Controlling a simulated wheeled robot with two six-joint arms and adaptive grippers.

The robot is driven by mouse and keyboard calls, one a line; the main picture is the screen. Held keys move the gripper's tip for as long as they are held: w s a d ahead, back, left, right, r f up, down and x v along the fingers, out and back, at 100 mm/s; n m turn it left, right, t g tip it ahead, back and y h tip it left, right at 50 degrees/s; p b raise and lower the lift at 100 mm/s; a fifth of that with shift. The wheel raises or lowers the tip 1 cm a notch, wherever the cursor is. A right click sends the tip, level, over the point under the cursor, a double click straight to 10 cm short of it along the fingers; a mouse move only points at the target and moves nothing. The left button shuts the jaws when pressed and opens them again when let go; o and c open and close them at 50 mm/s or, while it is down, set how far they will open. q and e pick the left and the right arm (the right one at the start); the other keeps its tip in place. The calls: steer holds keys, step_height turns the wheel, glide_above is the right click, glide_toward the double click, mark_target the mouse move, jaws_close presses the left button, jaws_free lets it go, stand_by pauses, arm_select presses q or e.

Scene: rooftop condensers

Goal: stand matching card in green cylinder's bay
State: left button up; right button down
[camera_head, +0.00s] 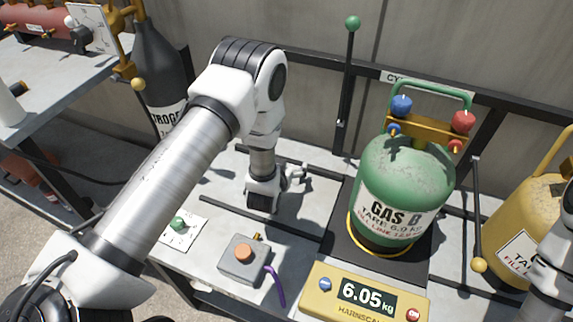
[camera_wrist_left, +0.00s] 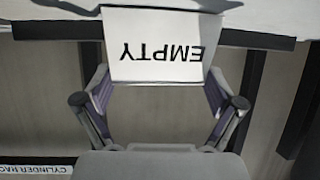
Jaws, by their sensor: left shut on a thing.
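The green cylinder (camera_head: 402,190), labelled GAS B with a tare of 6.0 kg, stands upright on a dark platform; the yellow scale display (camera_head: 365,295) reads 6.05 kg. In the left wrist view, a white card (camera_wrist_left: 160,45) reading EMPTY, upside down in that picture, sits between the fingers of my left gripper (camera_wrist_left: 158,92), which is shut on it. In the head view my left gripper (camera_head: 297,174) is left of the green cylinder, near the back of the bench, mostly hidden behind its wrist; the card cannot be made out there. My right gripper is out of view.
A dark nitrogen cylinder (camera_head: 158,75) stands left and a yellow cylinder (camera_head: 522,225) right. A grey box with an orange button (camera_head: 244,256) and a white card with a green knob (camera_head: 180,228) are in front. A green-topped lever (camera_head: 350,75) and rack rail stand behind.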

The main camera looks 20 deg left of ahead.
arm_select(q)
steer(key=o, duration=0.8)
steer(key=shift+f, duration=0.1)
steer(key=shift+s+r, duration=0.15)
steer(key=shift+r, duration=0.1)
steer(key=p+v, duration=0.1)
steer(key=v, duration=1)
steer(key=shift+s+d+p, duration=0.1)
steer(key=shift+s+p, duration=0.3)
